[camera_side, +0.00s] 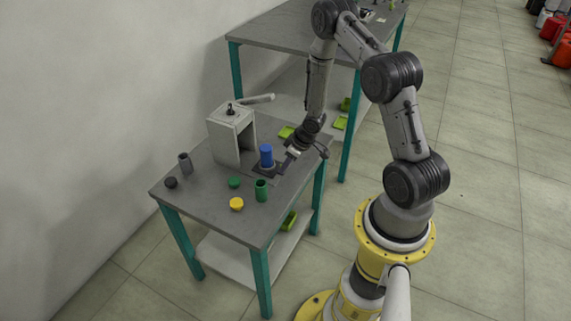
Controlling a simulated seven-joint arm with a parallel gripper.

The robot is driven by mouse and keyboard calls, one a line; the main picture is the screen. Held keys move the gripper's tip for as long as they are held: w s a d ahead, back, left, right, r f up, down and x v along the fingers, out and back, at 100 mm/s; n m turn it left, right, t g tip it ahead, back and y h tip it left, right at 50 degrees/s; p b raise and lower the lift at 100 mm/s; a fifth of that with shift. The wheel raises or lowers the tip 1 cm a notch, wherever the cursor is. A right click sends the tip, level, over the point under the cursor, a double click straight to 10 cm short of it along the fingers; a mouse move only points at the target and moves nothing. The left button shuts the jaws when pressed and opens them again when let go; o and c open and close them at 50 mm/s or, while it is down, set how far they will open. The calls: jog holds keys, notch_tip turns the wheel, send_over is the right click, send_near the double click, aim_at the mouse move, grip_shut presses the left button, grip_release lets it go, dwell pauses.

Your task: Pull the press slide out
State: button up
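The press (232,137) is a light grey frame with a lever handle on top, standing towards the back of the grey table. Its slide (258,170) is a dark flat plate that sticks out at the front right of the press, and a blue cylinder (266,155) stands upright on it. My gripper (287,163) is low at the slide's right end, just right of the blue cylinder. The fingers are small and dark here, so I cannot tell whether they are open, shut or touching the slide.
A green disc (234,182), a green cylinder (261,190) and a yellow disc (236,204) are on the table (205,200) in front of the press. A grey cylinder (185,163) and a black disc (171,183) are at the left. A second table (275,30) stands behind.

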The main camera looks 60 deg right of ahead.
jog(key=shift+o, duration=0.4)
jog(key=shift+w, duration=0.1)
jog(key=shift+r, duration=0.3)
notch_tip(320, 180, up, 6)
jog(key=shift+r, duration=0.25)
